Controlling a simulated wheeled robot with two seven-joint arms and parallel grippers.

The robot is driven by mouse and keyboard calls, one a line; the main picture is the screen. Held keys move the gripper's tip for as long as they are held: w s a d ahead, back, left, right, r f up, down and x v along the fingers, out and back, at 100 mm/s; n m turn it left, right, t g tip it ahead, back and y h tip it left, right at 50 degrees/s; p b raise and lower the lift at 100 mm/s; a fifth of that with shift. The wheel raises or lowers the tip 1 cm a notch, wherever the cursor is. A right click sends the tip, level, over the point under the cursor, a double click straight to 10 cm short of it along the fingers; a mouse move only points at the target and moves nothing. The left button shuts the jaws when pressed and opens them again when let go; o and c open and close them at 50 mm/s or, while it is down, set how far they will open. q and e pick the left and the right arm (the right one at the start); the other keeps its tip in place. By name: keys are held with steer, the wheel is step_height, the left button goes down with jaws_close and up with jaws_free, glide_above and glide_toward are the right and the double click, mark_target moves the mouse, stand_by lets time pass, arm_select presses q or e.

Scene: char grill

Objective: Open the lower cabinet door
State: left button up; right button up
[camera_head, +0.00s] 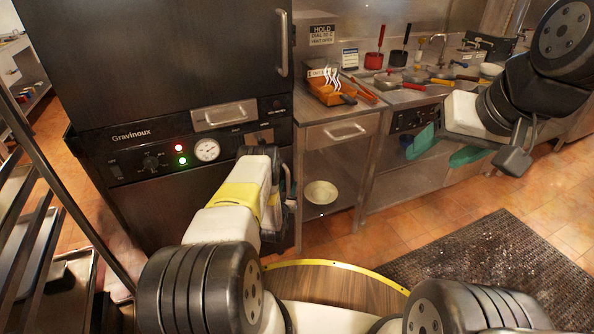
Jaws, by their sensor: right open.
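The dark lower cabinet door (160,212) sits below the control panel of the black Gravinoux unit and looks shut. My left arm, white with a yellow band, reaches up in front of it. My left gripper (268,158) is at the door's right side, below the panel. Its fingers are mostly hidden by its own wrist, so I cannot tell whether it touches anything. The lower door's handle is not visible. My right gripper (517,150) is open and empty at the right, in front of the counter, well away from the door.
The control panel (130,164) has a gauge and lights. The upper door's handle (282,44) is above. A steel counter with utensils stands right, with a bowl (321,192) on its lower shelf. A metal rack (40,245) is at left. A dark mat (490,265) lies on the tiled floor.

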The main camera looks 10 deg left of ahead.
arm_select(q)
steer(key=shift+w, duration=0.25)
steer(key=shift+c, duration=0.2)
jaws_close()
stand_by(1.1)
